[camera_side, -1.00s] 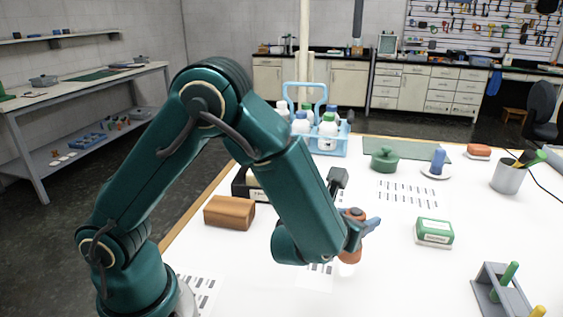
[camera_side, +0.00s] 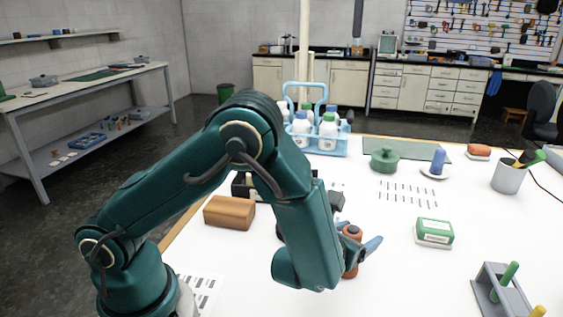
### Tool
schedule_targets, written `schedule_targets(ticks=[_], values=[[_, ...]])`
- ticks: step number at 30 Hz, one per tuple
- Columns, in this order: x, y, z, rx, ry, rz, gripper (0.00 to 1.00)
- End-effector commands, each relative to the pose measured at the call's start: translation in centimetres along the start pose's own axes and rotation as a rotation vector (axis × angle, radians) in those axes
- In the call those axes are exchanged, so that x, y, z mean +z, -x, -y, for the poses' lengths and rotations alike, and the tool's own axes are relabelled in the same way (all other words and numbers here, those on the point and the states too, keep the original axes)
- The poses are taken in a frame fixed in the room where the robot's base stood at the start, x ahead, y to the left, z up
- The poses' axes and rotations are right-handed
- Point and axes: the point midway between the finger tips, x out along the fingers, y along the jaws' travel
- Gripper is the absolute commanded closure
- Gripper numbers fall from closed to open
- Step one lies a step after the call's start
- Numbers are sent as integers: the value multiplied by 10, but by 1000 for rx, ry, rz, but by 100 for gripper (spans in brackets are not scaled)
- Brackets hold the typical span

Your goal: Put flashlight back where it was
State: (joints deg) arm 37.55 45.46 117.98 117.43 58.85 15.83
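My gripper (camera_side: 366,251) is low over the white table at the middle, mostly hidden behind my forearm; a blue-grey finger sticks out to the right. An orange-brown rounded object (camera_side: 351,271) stands upright at the fingers, partly covered by the arm and finger. I cannot tell whether the fingers are closed on it or only beside it. I cannot make out for certain which object is the flashlight.
A green-and-white box (camera_side: 434,232) sits to the right, with a grey rack (camera_side: 492,287) in front. A blue bottle carrier (camera_side: 336,146), green pot (camera_side: 384,161) and grey cup (camera_side: 507,178) stand farther back.

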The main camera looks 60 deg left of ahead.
Motion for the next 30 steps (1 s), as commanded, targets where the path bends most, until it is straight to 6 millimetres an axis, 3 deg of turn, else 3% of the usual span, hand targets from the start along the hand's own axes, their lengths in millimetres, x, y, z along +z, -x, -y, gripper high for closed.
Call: schedule_targets(ticks=[9,21,30], values=[[4,5,1,-2,0,1,25],[4,83,2,-9,0,1,25],[4,117,1,-3,0,1,25]])
